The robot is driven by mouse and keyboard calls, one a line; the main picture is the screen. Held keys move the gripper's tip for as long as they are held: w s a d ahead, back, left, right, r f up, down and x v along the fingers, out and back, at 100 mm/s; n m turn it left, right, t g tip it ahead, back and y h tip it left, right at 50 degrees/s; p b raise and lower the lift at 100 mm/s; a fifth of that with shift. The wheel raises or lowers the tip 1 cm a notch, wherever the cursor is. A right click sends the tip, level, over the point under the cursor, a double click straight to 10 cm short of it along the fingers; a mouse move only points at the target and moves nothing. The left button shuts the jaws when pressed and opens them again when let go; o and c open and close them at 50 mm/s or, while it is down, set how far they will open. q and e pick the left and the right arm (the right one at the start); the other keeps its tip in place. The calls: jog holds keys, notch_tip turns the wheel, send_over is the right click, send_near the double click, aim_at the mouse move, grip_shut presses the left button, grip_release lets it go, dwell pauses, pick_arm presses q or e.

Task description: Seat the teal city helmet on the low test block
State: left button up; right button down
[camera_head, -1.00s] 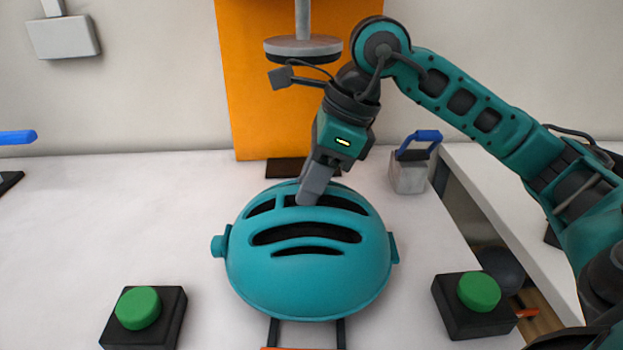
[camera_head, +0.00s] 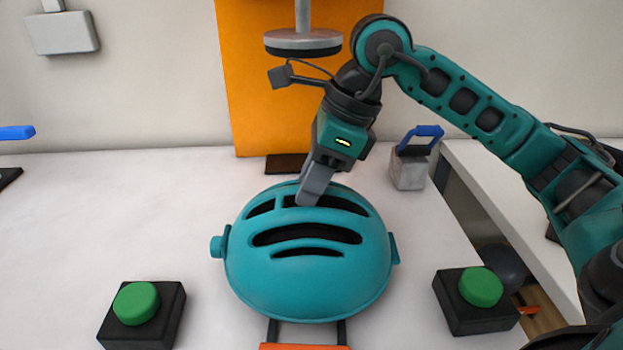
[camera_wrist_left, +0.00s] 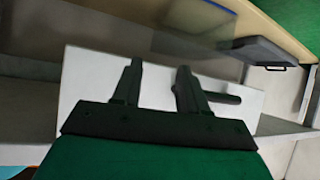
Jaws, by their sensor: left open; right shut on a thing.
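The teal helmet (camera_head: 305,275) is in the middle of the head view, over the white table, with its dark vent slots facing me. My right gripper (camera_head: 308,198) reaches down from above and is shut on the helmet's top at the vents. The fingertips are partly hidden in the slots. I cannot make out the low test block; whatever lies under the helmet is hidden. My left gripper (camera_wrist_left: 160,80) shows in the left wrist view, open with nothing between its fingers, away from the helmet.
Green buttons on black boxes stand front left (camera_head: 136,303) and front right (camera_head: 481,287). An orange panel (camera_head: 245,80) with a hanging round plate (camera_head: 303,43) stands behind. A grey block with a blue handle (camera_head: 409,172) sits back right. The table's left is mostly clear.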

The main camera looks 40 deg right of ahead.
jog(key=c, duration=0.8)
grip_release()
jog(key=shift+c, duration=0.2)
jog(key=c, duration=0.4)
jog(key=shift+o, duration=0.2)
jog(key=shift+r, duration=0.15)
jog(key=shift+r+p, duration=0.65)
jog(key=shift+r, duration=0.2)
jog(key=shift+r+p, duration=0.2)
jog(key=shift+p, duration=0.1)
